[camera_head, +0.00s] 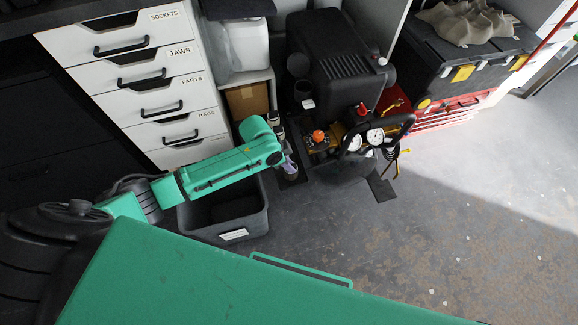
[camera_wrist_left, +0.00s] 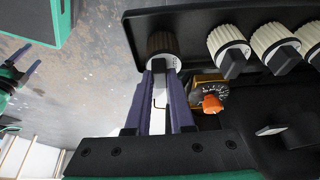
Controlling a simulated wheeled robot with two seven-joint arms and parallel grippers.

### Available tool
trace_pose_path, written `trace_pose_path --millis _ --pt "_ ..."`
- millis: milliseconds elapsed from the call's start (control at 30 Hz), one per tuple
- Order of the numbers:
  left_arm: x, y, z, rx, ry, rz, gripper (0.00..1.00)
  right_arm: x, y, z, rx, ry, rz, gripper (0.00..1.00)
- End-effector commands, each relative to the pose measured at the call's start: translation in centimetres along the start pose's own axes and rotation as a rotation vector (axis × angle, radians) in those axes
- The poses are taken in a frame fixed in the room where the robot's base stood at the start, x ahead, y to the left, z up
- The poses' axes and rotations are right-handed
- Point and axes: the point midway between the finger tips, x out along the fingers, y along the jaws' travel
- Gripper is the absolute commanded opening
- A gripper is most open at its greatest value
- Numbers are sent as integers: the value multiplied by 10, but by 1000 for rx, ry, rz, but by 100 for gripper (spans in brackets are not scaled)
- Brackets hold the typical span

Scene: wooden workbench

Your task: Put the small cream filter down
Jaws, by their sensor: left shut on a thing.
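My left gripper (camera_wrist_left: 163,72) is shut on a small pleated filter (camera_wrist_left: 161,43) in the left wrist view. The filter has a white rim and looks dark brown, perhaps from shadow. It is at the left end of a black holder (camera_wrist_left: 195,17); I cannot tell whether it rests in it. Several cream pleated filters with black grips, one of them here (camera_wrist_left: 227,37), stand in a row to its right. In the head view my left gripper (camera_head: 289,172) points down beside the compressor, and the filter is too small to make out. My right gripper (camera_wrist_left: 29,69) seems to show at the left edge of the wrist view.
An orange knob (camera_wrist_left: 211,104) on a yellow-edged dial is close to the right finger. A compressor with gauges (camera_head: 375,137) stands right of my left gripper. A dark grey bin (camera_head: 228,225) is below the forearm, with drawers (camera_head: 140,75) behind. Floor at right is clear.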

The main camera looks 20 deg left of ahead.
Motion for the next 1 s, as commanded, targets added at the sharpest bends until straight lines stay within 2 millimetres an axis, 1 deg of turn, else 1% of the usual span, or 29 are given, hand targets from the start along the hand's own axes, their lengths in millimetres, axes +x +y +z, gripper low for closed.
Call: trace_pose_path --millis 33,333,367,400,433,767,867,967,1000 --pt "6 0 3 0 -1 -1 0 3 0 0 0 0 0 85" --pt "8 0 3 0 0 -1 0 3 -3 0 2 0 -4 85" --pt "7 -1 3 1 0 -1 32 2 -3 0 2 0 -4 85" --pt "7 -1 3 1 0 -1 48 2 -4 0 2 0 -5 85" --pt "7 0 3 1 0 -1 51 2 -4 0 2 0 -5 85" --pt "4 -1 2 0 0 -1 51 1 -5 -1 2 1 -6 85" --pt "-6 -1 2 0 1 -1 51 -3 -4 -2 2 1 -6 85" --pt "-26 -1 1 0 1 -2 51 -10 -4 -2 1 2 -6 85" --pt "-36 -1 1 1 0 -3 51 -13 -4 -3 1 2 -6 85"
